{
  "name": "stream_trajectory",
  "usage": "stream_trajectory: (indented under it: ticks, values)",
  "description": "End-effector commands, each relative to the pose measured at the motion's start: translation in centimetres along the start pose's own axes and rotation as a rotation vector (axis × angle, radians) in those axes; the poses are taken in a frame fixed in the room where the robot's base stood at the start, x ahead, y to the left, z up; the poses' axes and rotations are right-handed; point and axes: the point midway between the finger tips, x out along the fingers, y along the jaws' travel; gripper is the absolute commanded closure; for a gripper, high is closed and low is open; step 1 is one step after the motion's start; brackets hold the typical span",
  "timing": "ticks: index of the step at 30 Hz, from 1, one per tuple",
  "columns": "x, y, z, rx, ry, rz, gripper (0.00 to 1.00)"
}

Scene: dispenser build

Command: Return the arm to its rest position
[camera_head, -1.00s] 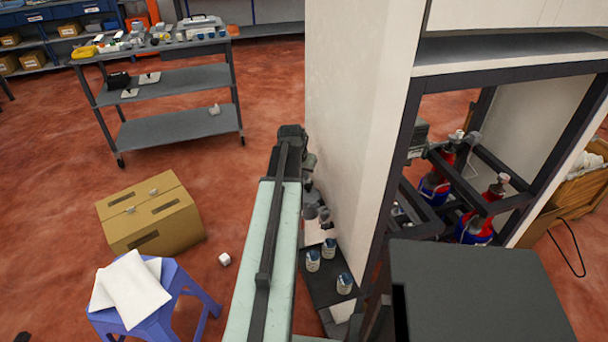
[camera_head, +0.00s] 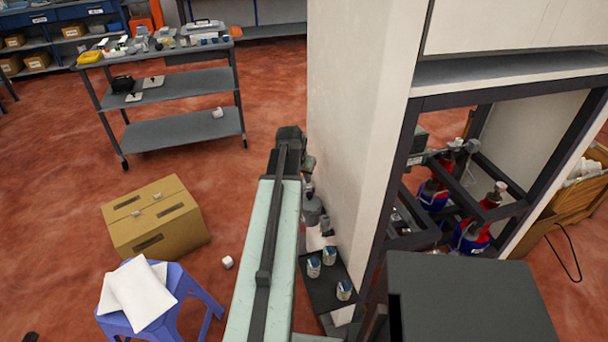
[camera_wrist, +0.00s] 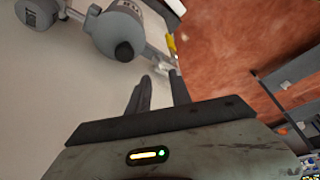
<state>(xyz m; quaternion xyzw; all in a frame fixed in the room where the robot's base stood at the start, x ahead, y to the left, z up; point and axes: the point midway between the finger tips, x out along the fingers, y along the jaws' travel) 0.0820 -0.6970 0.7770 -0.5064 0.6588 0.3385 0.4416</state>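My gripper (camera_wrist: 160,95) shows in the wrist view as two dark fingers with a clear gap between them. It is open and nothing is between the fingers. A white panel lies behind the left finger and the red floor behind the right one. The fingers cannot be made out there.
A white cabinet wall (camera_head: 350,130) stands close to my arm's right. A dark tray (camera_head: 329,288) below holds several small cans. A shelf cart (camera_head: 180,130) is farther back.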

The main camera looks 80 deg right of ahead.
Motion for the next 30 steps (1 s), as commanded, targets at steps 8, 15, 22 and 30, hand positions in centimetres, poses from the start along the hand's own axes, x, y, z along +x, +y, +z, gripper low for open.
stream_trajectory:
  ticks: [8, 15, 22, 30]
  values:
    - [-2.7, -0.1, 0.0, -0.001, -0.001, 0.0, 0.75]
    - [-2.5, 0.0, 0.0, 0.0, -0.001, 0.0, 0.75]
    - [-3.0, -1.9, 0.5, -0.027, -0.001, -0.011, 0.75]
    - [-8.6, -20.0, 9.1, -0.307, -0.001, -0.127, 0.75]
